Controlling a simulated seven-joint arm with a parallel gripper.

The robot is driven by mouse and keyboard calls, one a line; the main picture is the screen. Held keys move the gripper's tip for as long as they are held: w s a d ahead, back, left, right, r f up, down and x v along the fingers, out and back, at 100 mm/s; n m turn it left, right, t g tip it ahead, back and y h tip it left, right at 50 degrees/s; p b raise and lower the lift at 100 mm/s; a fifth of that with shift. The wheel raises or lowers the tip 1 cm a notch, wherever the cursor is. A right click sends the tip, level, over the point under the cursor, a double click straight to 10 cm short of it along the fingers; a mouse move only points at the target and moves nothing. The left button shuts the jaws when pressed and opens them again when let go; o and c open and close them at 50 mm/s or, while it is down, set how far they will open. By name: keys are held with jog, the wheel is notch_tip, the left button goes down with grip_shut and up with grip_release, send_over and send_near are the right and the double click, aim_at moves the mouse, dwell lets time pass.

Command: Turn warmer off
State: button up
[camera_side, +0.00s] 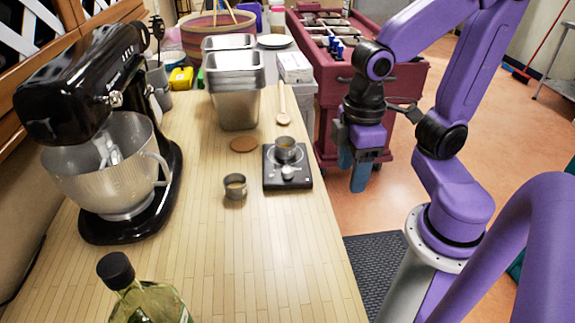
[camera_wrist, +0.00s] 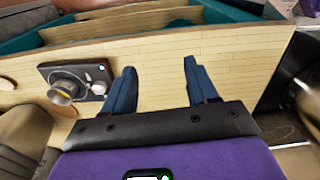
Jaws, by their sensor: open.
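The warmer (camera_side: 272,181) is a small flat black and silver unit on the wooden counter, near its right edge in the side view. A small metal cup (camera_side: 285,148) stands on its back part, and a light-coloured knob (camera_side: 288,173) is at its front. The warmer (camera_wrist: 88,72) also shows left of my fingers in the wrist view, with the cup (camera_wrist: 64,92) on it. My gripper (camera_side: 353,172) is right of the warmer in the side view, apart from it. Its two blue fingers (camera_wrist: 159,67) are spread with nothing between them.
A second small metal cup (camera_side: 235,187) and a brown coaster (camera_side: 244,144) lie left of the warmer. A wooden spoon (camera_side: 283,105) and steel pans (camera_side: 237,100) are behind. A stand mixer (camera_side: 85,130) fills the left; a bottle (camera_side: 140,298) stands in front. The counter's front middle is clear.

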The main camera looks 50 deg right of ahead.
jog(key=w+r+m, duration=0.4)
jog(key=w+m, duration=0.3)
jog(key=w, duration=0.3)
jog(key=m, duration=0.7)
send_near(287, 169)
notch_tip(287, 169, down, 9)
jog(key=shift+a+r, duration=0.15)
jog(key=shift+r, duration=0.05)
jog(key=c, duration=1.1)
